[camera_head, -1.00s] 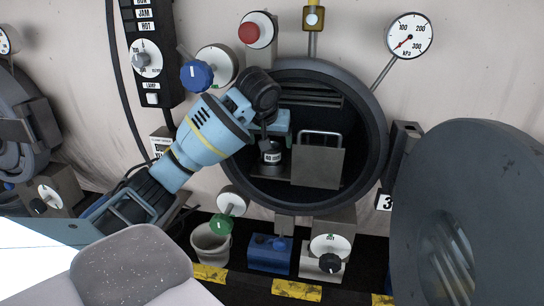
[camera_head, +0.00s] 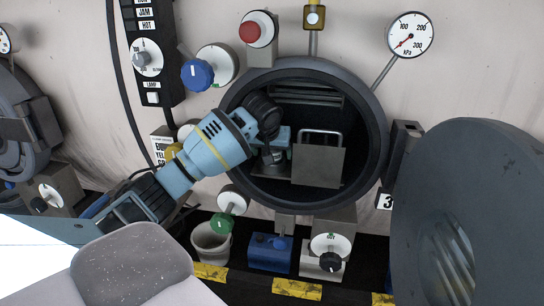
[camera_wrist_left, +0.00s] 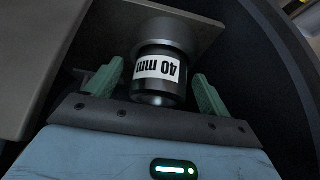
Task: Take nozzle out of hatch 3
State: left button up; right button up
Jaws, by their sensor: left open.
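Hatch 3 (camera_head: 373,105) is a round dark opening with its thick round door (camera_head: 425,190) swung open to the right. The nozzle (camera_head: 273,157) is a dark metal cylinder inside the hatch, partly hidden by my gripper. In the left wrist view the nozzle (camera_wrist_left: 160,88) shows a white "40 mm" label, upside down, and sits against a grey plate (camera_wrist_left: 200,35). My left gripper (camera_head: 275,143) reaches into the hatch. Its green fingers (camera_wrist_left: 158,82) are open, one on each side of the nozzle, with visible gaps. My right gripper is not in view.
A grey square panel with a handle (camera_head: 318,165) stands just right of the nozzle inside the hatch. Around the rim are a blue knob (camera_head: 196,74), a green knob (camera_head: 221,224) and a black-knob dial (camera_head: 331,246). A bucket (camera_head: 211,243) stands below left.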

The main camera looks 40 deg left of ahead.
pick_arm(q)
jog(key=shift+c, duration=0.4)
jog(key=c, duration=1.3)
jog(key=shift+r, duration=0.2)
